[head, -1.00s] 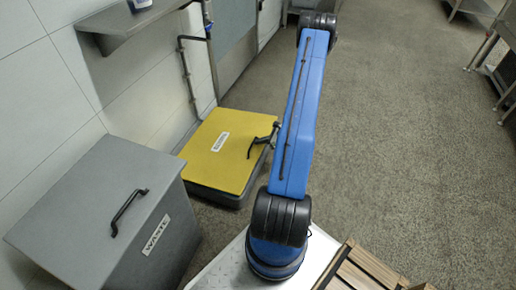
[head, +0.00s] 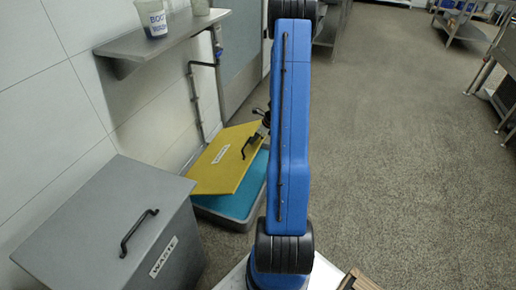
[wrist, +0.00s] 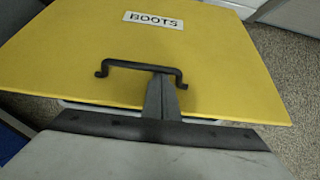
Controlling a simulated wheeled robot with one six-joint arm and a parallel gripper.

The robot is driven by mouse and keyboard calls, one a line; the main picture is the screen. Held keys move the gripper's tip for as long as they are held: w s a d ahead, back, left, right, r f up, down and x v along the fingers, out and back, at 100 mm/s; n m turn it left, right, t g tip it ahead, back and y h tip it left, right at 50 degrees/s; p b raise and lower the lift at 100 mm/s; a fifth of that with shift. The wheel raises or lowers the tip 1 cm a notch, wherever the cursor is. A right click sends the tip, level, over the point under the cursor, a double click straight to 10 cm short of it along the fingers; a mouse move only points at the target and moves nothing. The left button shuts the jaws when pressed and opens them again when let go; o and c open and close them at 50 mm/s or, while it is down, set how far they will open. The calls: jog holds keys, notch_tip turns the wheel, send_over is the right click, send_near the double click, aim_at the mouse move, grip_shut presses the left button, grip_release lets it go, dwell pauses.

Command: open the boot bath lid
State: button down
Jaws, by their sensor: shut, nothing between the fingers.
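The yellow boot bath lid (head: 222,165), labelled BOOTS, is raised and tilted. Below its right side the grey boot bath (head: 222,212) shows blue inside. The lid's black handle (head: 250,146) is on its right part; it also shows in the wrist view (wrist: 125,64). My gripper (wrist: 165,84) is shut with nothing between its fingers. In the wrist view its tip overlaps the right part of the handle; I cannot tell whether it touches. In the head view my arm partly hides the gripper and the right end of the bath.
A grey bin (head: 115,228) labelled WASTE, with a black handle, stands front left of the bath. A metal shelf (head: 165,48) with a container (head: 153,20) hangs on the wall above. A pipe (head: 194,95) runs down behind the bath.

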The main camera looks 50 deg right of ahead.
jog(key=w+a+r+g, duration=0.1)
jog(key=w+a+r, duration=0.4)
jog(key=w+r, duration=0.3)
jog(key=w+a+r, duration=0.5)
jog(key=w+r, duration=0.4)
jog(key=w, duration=0.7)
jog(key=shift+r+g+h, duration=0.3)
jog(key=shift+g+h, duration=0.1)
jog(key=a+v, duration=0.1)
jog(key=v, duration=0.4)
jog(key=s+d, duration=0.5)
jog(key=s, duration=0.6)
jog(key=shift+d, duration=0.25)
